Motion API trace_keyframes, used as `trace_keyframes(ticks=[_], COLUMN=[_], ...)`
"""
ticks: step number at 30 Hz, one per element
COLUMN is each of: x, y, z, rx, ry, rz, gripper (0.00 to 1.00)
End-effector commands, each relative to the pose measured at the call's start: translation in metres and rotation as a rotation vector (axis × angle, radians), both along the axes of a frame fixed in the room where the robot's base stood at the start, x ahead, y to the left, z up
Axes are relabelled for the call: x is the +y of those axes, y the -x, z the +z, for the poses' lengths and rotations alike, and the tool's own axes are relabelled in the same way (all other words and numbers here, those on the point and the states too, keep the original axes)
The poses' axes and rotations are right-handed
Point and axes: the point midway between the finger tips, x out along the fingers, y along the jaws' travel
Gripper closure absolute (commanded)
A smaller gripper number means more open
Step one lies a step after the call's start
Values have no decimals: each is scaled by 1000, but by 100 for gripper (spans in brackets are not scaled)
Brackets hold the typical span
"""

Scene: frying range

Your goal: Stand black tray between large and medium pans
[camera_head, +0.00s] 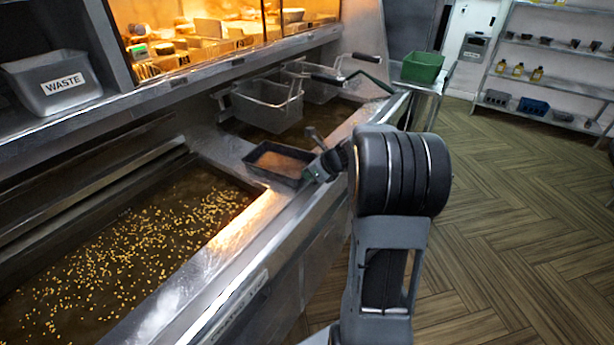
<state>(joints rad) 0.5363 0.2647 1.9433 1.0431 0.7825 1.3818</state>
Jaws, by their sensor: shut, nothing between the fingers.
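The black tray (277,164) sits on the metal ledge between two fryer pans, with a brownish surface inside it. The large pan (120,250) is at the left, holding dark oil with many yellow bits floating in it. The medium pan (265,137) lies beyond the tray, with dark oil and wire baskets over it. My gripper (312,172) is at the right end of the tray, close to its rim. It is shut with nothing held; its fingertips are small and partly hidden by my arm, and I cannot tell whether they touch the tray.
Wire baskets (268,104) with black handles hang over the medium pan. A grey WASTE bin (52,85) stands on the left shelf. A green bin (422,67) stands on a side stand. Shelves (550,75) stand at the back right. The wooden floor (510,210) is clear at right.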

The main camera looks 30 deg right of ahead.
Motion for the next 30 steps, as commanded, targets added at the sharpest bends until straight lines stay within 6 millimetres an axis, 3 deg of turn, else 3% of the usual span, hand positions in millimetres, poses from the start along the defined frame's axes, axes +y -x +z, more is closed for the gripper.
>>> trace_keyframes(ticks=[16,30], x=[44,46], y=[-78,-83], z=[2,-1], rx=[1,0], ry=[-1,-1], rz=[1,1], gripper=[100,100])
